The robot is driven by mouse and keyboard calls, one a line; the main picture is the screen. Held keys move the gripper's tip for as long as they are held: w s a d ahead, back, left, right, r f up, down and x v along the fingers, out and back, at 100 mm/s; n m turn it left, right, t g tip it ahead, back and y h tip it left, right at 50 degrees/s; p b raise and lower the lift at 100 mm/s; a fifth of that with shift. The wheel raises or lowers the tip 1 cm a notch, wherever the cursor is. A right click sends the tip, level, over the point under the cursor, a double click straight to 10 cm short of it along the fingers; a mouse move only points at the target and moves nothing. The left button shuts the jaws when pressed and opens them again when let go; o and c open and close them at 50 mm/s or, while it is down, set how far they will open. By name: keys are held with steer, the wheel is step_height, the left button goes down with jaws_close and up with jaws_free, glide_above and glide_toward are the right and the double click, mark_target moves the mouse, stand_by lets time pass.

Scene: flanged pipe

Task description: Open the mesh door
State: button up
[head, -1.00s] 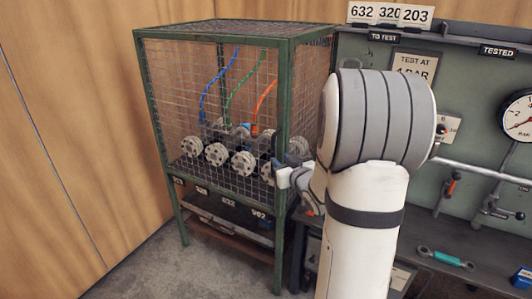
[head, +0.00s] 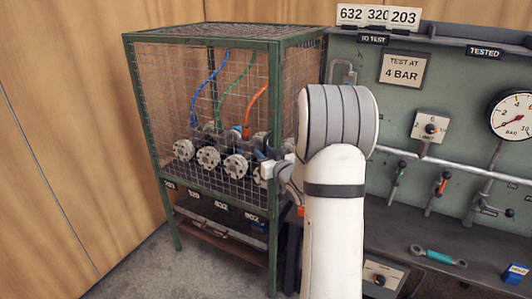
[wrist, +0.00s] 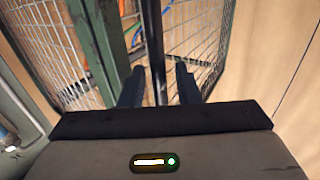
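The mesh door (head: 222,100) is the wire-mesh front of the green-framed cage at the left in the head view. It looks closed there, though the arm covers its right edge. My gripper (head: 266,158) is at the right side of this front, near the right post. In the wrist view my gripper (wrist: 160,78) has its two dark fingers apart. A dark upright bar (wrist: 155,45) stands between them, with a gap at the right finger. I cannot tell whether it touches the left finger. Mesh shows on both sides of the bar.
Inside the cage (head: 200,32) are several grey flanges (head: 208,157) and blue, green and orange hoses. A green test bench (head: 430,95) with a gauge (head: 513,115) stands at the right. A wooden wall (head: 60,130) is at the left. Grey floor (head: 140,270) lies before the cage.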

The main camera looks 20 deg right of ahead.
jaws_close()
steer(key=shift+d, duration=0.1)
stand_by(0.4)
